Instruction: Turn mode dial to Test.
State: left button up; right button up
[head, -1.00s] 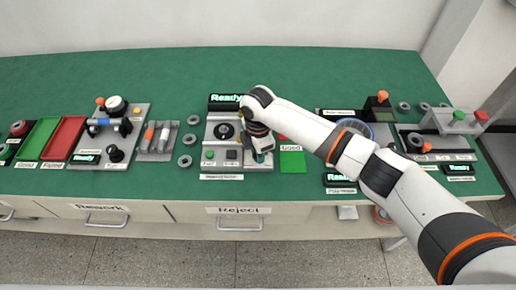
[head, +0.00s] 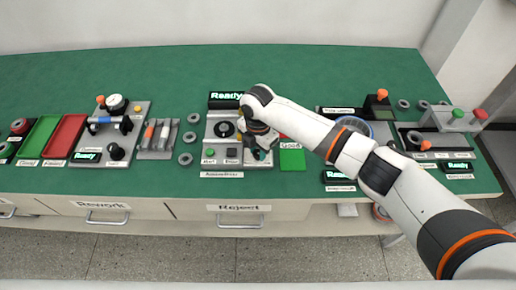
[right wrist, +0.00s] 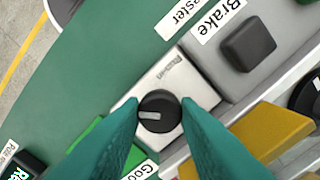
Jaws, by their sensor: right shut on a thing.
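The black round mode dial (right wrist: 159,108) sits on a small pale plate (right wrist: 200,88) in the right wrist view. Its white pointer line lies toward the left of that picture. One small printed word (right wrist: 173,69), apparently "Run-in", shows on the plate; no "Test" mark is visible. My right gripper (right wrist: 160,122) has its two teal fingers shut on the dial, one on each side. In the head view the right gripper (head: 262,154) is over the right side of the tester panel and hides the dial. My left gripper is not in view.
The tester has a square black Brake button (right wrist: 248,44), a round black fixture (head: 224,129) and a Ready display (head: 226,96). A green Good pad (head: 292,160) lies just right of the gripper. Loose rings (head: 186,158) lie left of the panel.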

aim_at(257, 153)
jog(key=shift+r, duration=0.1)
jog(key=o, duration=1)
jog(key=shift+c, duration=0.2)
notch_tip(257, 153, up, 12)
jog(key=b, duration=0.2)
jog(key=shift+a, duration=0.1)
